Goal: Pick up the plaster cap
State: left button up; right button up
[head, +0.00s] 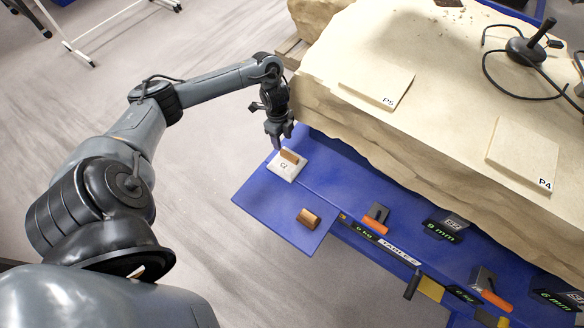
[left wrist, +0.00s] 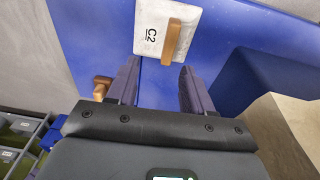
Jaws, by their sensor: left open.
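The plaster cap (head: 286,171) is a white slab marked C2 with an upright wooden grip on top. It lies on the blue table's left end (head: 262,200). In the left wrist view the cap (left wrist: 146,42) shows at the top, just beyond the fingertips, with its wooden grip (left wrist: 172,40) roughly between the lines of the two fingers. My left gripper (head: 282,141) is open and empty, close to the cap's far side in the head view; its spread fingers (left wrist: 159,70) also show in the left wrist view. My right gripper is not in view.
A large sandy block (head: 340,107) with plates P5 (head: 376,80) and P4 (head: 522,152) rises right of my gripper. Orange-handled tools (head: 375,218) and a 9 mm display (head: 445,229) lie along the table.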

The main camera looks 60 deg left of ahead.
pick_arm(q)
jog(key=b, duration=0.2)
send_over(289, 154)
jog(key=f, duration=0.3)
jog(key=s+f, duration=0.1)
jog(key=f, duration=0.1)
jog(key=shift+f, duration=0.1)
jog(key=shift+w+d+f+b, duration=0.1)
jog(key=shift+w+f+b, duration=0.15)
jog(key=shift+f, duration=1.05)
jog(key=shift+w+f+b, duration=0.1)
jog(key=shift+f+b, duration=0.15)
jog(key=shift+f, duration=1.05)
jog(key=shift+c, duration=0.5)
grip_shut()
